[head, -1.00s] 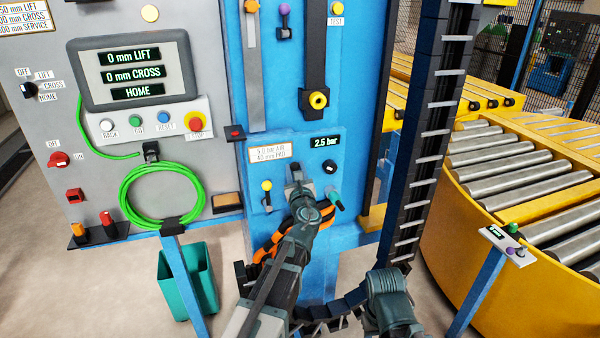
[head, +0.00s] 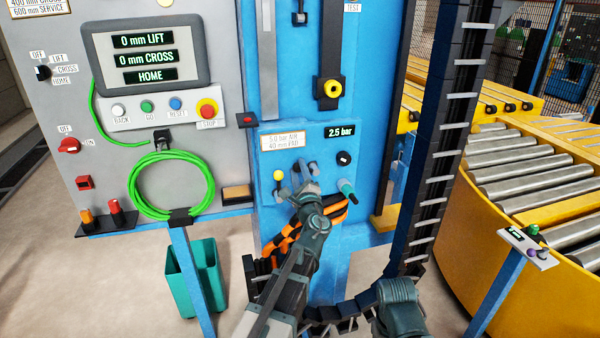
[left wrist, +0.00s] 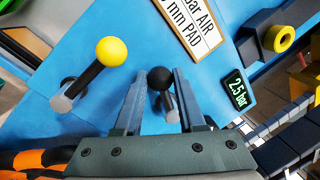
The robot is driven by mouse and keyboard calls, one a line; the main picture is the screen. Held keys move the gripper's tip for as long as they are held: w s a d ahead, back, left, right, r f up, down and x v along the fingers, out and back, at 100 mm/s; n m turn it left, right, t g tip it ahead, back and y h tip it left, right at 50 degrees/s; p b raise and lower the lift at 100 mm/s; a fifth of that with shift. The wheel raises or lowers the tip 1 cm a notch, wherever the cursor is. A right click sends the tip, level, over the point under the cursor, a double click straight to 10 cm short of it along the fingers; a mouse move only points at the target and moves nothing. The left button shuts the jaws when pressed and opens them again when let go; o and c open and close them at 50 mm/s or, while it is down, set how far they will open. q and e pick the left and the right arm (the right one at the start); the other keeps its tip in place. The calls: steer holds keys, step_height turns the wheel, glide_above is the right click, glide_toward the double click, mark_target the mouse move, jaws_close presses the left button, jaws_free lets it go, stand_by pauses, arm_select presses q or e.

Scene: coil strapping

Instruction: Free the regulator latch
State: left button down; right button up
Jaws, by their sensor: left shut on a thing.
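A blue panel (head: 325,170) carries a "5.0 bar AIR 40 mm PAD" label (head: 283,140), a "2.5 bar" display (head: 340,131) and a black knob (head: 344,158). My left gripper (head: 304,172) is at this panel, below the label. In the left wrist view its fingers (left wrist: 160,85) are shut on a short lever with a black ball end (left wrist: 160,78). No marking names this lever as the regulator latch. A yellow-ball lever (left wrist: 110,51) stands beside it, apart from the fingers. The fingers hide part of the black-ball lever. My right gripper is out of view.
A teal-ended handle (head: 347,188) juts out right of the gripper, with orange-and-black hose (head: 285,238) below. A control panel with a coiled green cable (head: 172,187) stands left. A teal bin (head: 195,278) is on the floor. A yellow roller conveyor (head: 500,230) is at right.

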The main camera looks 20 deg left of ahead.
arm_select(q)
steer(key=shift+f+n, duration=0.15)
steer(key=shift+n, duration=0.25)
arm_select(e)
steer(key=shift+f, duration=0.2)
arm_select(q)
steer(key=c, duration=0.5)
jaws_free()
steer(key=shift+s, duration=0.15)
